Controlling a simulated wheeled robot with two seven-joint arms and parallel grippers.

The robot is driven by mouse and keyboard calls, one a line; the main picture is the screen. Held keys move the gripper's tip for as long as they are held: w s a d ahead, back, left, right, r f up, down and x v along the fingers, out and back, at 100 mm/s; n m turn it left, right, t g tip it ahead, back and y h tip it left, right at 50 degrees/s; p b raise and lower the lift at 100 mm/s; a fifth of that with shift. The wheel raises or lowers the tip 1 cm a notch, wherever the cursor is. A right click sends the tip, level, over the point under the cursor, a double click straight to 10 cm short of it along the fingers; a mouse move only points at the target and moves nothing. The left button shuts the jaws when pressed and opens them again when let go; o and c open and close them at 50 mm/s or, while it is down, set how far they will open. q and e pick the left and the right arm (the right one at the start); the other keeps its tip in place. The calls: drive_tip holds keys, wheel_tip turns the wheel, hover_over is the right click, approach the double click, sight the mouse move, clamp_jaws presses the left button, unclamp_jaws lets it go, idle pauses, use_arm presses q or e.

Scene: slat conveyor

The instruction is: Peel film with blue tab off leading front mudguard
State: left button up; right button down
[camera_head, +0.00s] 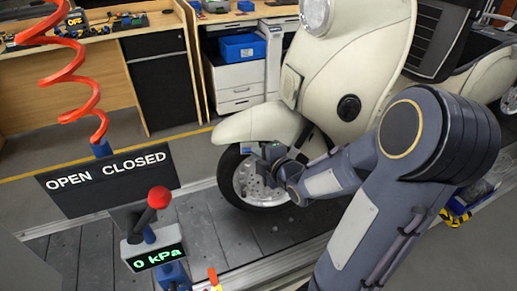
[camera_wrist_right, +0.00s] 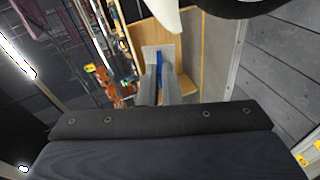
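The cream scooter's front mudguard (camera_head: 262,124) curves over the front wheel (camera_head: 247,178) in the head view. Its cream tip (camera_wrist_right: 165,16) shows at the top of the wrist view. My right gripper (camera_head: 268,158) is just below the mudguard, in front of the wheel. In the wrist view, its grey fingers are close together with a narrow blue strip, apparently the blue tab (camera_wrist_right: 159,63), between them. The clear film itself cannot be made out. My left gripper is not in view.
A post with an OPEN CLOSED sign (camera_head: 108,180), a red-knobbed lever (camera_head: 157,198) and a 0 kPa display (camera_head: 158,258) stands at left. A red coiled hose (camera_head: 75,75) hangs above it. Wooden desks and a blue bin (camera_head: 242,47) are behind. Slats (camera_head: 205,225) lie below the wheel.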

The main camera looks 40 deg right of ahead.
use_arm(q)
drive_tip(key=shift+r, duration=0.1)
use_arm(e)
drive_tip(key=shift+s+a+r, duration=0.1)
drive_tip(key=shift+s+a, duration=0.05)
drive_tip(key=shift+s, duration=0.05)
